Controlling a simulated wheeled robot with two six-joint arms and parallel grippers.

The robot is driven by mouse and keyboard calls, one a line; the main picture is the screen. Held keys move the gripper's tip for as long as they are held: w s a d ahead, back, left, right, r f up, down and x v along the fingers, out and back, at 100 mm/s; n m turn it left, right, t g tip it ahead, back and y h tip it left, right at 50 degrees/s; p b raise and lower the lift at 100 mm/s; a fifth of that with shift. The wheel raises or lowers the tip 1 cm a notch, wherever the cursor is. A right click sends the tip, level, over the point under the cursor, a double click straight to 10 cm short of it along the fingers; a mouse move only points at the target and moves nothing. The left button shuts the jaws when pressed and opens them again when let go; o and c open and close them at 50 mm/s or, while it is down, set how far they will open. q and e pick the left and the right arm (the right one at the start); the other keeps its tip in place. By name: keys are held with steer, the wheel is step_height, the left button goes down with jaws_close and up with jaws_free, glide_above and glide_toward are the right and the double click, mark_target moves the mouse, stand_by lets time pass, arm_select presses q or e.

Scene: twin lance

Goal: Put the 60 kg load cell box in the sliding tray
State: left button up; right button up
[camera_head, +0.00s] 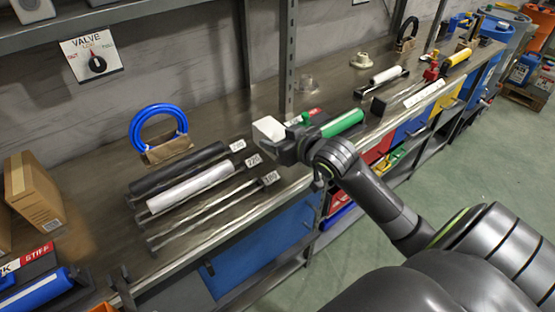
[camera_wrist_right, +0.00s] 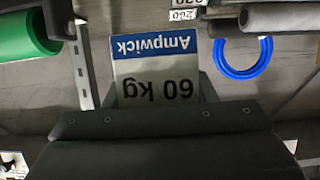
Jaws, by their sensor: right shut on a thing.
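The 60 kg load cell box (camera_head: 268,129) is small and white. In the right wrist view its blue and white label (camera_wrist_right: 158,75) reads "Ampwick 60 kg" upside down. My right gripper (camera_head: 281,143) is shut on the box and holds it over the front part of the workbench; the gap beneath is hard to judge. The dark gripper body (camera_wrist_right: 165,140) fills the bottom of the wrist view and hides the rest of the box. I cannot tell which thing is the sliding tray. My left gripper is not in view.
A blue ring (camera_head: 158,122) stands behind the rack. A cardboard box (camera_head: 36,192) stands at far left. Coloured bins sit below.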

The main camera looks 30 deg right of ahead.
steer(key=shift+f, duration=2.95)
steer(key=shift+f, duration=0.1)
steer(key=o, duration=1.3)
steer(key=shift+r, duration=0.2)
steer(key=v, duration=1.2)
steer(key=shift+a+p, duration=0.1)
steer(key=shift+p, duration=0.2)
